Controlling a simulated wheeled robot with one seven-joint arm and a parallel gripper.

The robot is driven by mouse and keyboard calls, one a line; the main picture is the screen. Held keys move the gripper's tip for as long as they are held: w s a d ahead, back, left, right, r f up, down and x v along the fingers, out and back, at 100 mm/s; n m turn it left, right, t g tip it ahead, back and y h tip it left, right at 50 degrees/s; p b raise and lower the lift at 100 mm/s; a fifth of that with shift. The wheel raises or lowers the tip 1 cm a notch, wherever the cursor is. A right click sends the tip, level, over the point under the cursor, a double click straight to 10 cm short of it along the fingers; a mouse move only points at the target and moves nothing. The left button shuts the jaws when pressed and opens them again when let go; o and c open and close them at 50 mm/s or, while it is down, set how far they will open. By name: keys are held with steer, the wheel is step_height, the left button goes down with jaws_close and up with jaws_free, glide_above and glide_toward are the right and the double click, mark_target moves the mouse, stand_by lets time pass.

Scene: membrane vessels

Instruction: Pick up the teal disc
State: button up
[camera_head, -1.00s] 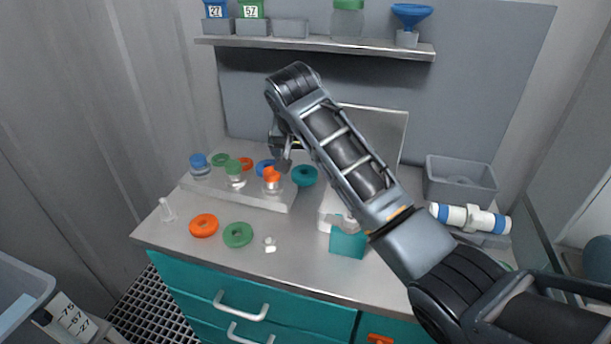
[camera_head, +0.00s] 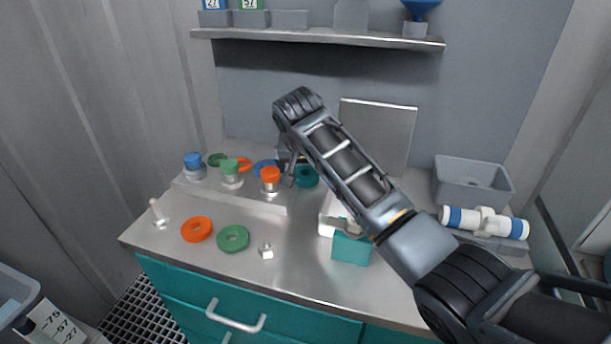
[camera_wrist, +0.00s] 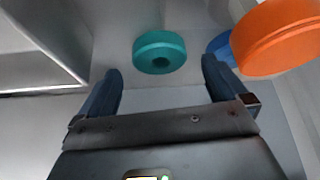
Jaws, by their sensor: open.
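The teal disc (camera_head: 306,177) lies at the back of the bench, just right of the raised tray, partly hidden behind my arm in the head view. In the wrist view the teal disc (camera_wrist: 159,52) shows whole, with a dark centre hole, ahead of and between my fingertips. My gripper (camera_wrist: 160,80) is open and empty, its two dark fingers apart, and the disc is beyond them. In the head view my gripper (camera_head: 290,172) is mostly hidden by my own arm, close to the disc.
An orange-capped vessel (camera_head: 270,180) stands on the tray (camera_head: 215,190) close left of my gripper; its cap (camera_wrist: 275,38) looms in the wrist view. A blue disc (camera_head: 264,167) lies behind it. A grey upright panel (camera_head: 385,135) stands behind right. Orange and green discs lie in front.

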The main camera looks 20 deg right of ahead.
mark_target(305, 172)
steer(key=shift+x, duration=1.8)
steer(key=shift+r, duration=0.1)
steer(key=shift+c, duration=0.4)
steer(key=c, duration=1)
